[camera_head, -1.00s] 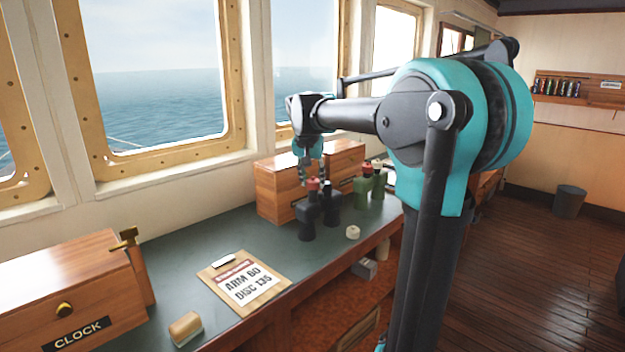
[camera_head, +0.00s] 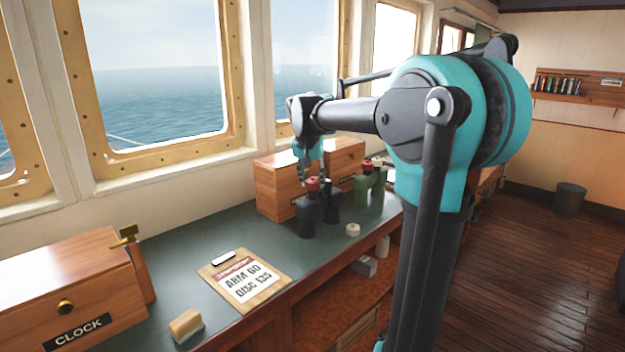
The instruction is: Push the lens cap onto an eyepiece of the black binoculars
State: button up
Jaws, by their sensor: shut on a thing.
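The black binoculars (camera_head: 306,217) stand upright on the green counter, in front of a wooden box. A red lens cap (camera_head: 312,184) shows at the top of their left barrel. The right eyepiece (camera_head: 328,185) shows bare and dark. My gripper (camera_head: 311,179) points down over the left barrel, shut on the red cap. The cap looks in line with the eyepiece, but I cannot tell whether it is fully seated. The fingertips are small in this view and partly merge with the cap and box.
Green binoculars (camera_head: 368,186) with a reddish top stand close on the right. A wooden box (camera_head: 272,180) is behind. A small pale round item (camera_head: 352,230) lies near the counter edge. A clipboard (camera_head: 245,284), a tan block (camera_head: 186,326) and the clock box (camera_head: 75,290) are left.

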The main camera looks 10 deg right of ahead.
jog(key=shift+f, duration=0.3)
dwell(0.5)
dwell(0.3)
jog(key=o, duration=1.2)
jog(key=shift+o, duration=0.2)
jog(key=shift+r, duration=3.5)
